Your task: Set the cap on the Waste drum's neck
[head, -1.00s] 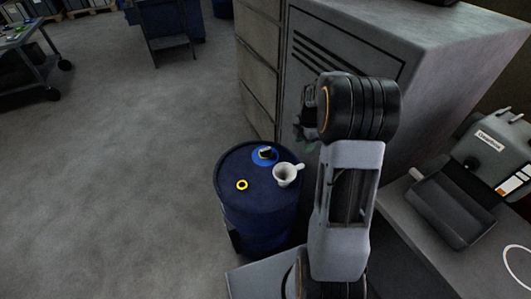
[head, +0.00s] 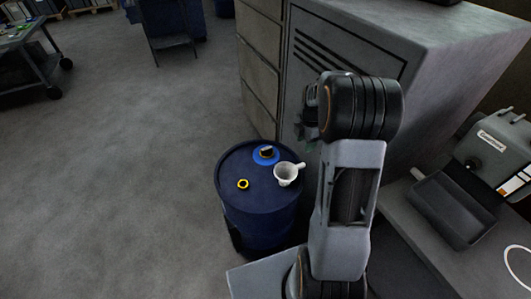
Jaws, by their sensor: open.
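The blue drum (head: 233,205) stands upright left of my arm; no label is readable. On its lid sit a bright blue disc with a dark, yellow-edged top piece (head: 266,152), a small yellow ring (head: 243,184) and a white cup-like vessel with a spout or handle (head: 286,175). I cannot tell for certain which of these is the cap and which is the neck. My gripper (head: 304,128) is above and to the right of the drum, apart from the lid. It is open, partly hidden behind my wrist, and nothing shows in it.
A large grey cabinet (head: 400,45) stands close behind my arm, with drawers (head: 260,65) on its left side. A bench at right holds a grey machine with a dark tray (head: 455,208). A wheeled cart (head: 40,70) stands far left. The floor left of the drum is clear.

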